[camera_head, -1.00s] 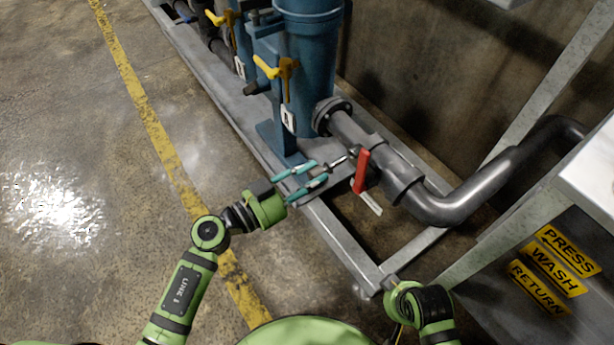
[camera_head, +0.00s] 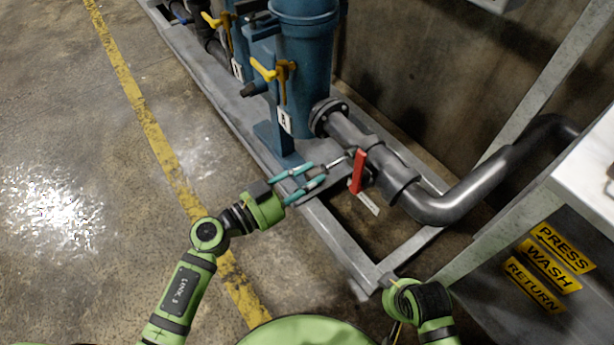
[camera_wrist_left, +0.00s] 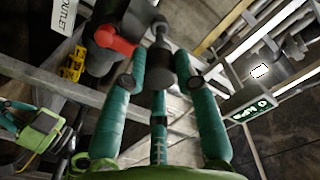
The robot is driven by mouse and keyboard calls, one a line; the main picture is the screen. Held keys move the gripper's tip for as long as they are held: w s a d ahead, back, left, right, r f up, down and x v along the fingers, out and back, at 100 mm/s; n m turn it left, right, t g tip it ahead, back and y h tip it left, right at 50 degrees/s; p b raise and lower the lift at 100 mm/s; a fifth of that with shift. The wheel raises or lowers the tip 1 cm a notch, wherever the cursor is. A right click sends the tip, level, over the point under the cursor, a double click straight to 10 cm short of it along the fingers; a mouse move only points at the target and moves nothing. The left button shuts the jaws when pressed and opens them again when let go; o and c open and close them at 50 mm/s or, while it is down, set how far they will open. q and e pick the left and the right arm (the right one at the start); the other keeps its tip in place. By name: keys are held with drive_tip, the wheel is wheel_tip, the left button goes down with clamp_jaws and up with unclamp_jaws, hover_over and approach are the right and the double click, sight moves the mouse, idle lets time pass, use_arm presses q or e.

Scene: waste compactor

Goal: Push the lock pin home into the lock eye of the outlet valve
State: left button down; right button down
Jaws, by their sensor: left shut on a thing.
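My left gripper (camera_head: 318,172) is shut on the lock pin, just left of the outlet valve's red handle (camera_head: 358,172). The pin's dark grip (camera_wrist_left: 160,66) sits between the teal fingers in the left wrist view, and its thin grey rod (camera_head: 338,162) points toward the valve in the head view. The red handle also shows in the left wrist view (camera_wrist_left: 116,41), beside the dark valve body. The lock eye is too small and dark to make out, so I cannot tell how deep the pin sits.
A grey outlet pipe (camera_head: 450,205) bends right behind the valve. A steel skid frame (camera_head: 335,245) runs below. A blue vessel (camera_head: 303,75) with yellow handles (camera_head: 275,70) stands behind. A white tag (camera_head: 368,203) hangs under the valve. The floor to the left is clear.

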sight(330, 165)
use_arm(q)
drive_tip(key=shift+r, duration=0.1)
idle(0.3)
drive_tip(key=shift+p, duration=0.45)
idle(0.3)
drive_tip(key=shift+p, duration=0.4)
drive_tip(key=shift+p+x, duration=0.7)
drive_tip(key=shift+x, duration=2.15)
idle(0.5)
drive_tip(key=c, duration=0.9)
unclamp_jaws()
drive_tip(key=shift+c, duration=0.2)
